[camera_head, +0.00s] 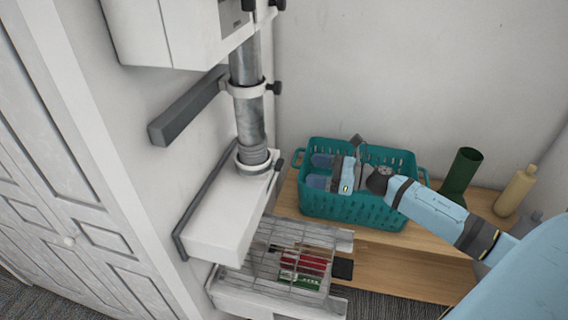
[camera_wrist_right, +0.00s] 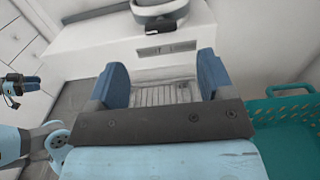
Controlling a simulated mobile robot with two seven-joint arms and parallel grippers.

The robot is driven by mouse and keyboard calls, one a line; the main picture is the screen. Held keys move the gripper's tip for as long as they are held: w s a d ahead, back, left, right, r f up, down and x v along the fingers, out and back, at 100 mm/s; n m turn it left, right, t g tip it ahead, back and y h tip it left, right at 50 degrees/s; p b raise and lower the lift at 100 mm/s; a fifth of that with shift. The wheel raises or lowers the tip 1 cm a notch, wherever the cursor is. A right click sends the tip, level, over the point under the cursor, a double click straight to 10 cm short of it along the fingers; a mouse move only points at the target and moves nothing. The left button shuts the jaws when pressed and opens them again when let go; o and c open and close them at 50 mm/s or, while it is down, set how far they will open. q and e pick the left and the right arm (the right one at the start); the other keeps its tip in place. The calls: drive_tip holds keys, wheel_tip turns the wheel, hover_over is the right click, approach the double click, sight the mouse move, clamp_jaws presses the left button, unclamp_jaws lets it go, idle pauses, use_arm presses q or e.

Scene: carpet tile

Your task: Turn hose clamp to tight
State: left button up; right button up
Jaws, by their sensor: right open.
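A grey metal pipe (camera_head: 249,115) runs down the wall to a white box. A light hose clamp (camera_head: 253,162) with a dark knob (camera_head: 278,165) sits around its ribbed lower end, just above the box. It seems to be the ring (camera_wrist_right: 160,12) at the top of the right wrist view. Another clamp (camera_head: 248,89) with a dark knob is higher up. My right gripper (camera_head: 320,171) is open and empty, right of the lower clamp and above the teal basket; its blue fingers (camera_wrist_right: 163,80) show apart. My left gripper (camera_wrist_right: 14,88) is small at the wrist view's left edge; its jaws are unclear.
The white box (camera_head: 225,215) juts from the wall, with a wire cage (camera_head: 290,262) below. The teal basket (camera_head: 350,213), a green cylinder (camera_head: 461,172) and a tan bottle (camera_head: 516,190) stand on a wooden bench (camera_head: 400,253). A grey bar (camera_head: 188,106) juts out on the left.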

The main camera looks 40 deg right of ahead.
sight(283, 164)
drive_tip(key=p+x, duration=0.1)
drive_tip(key=x, duration=0.7)
drive_tip(key=shift+w+a, duration=0.15)
drive_tip(key=shift+w, duration=0.05)
drive_tip(key=c, duration=0.9)
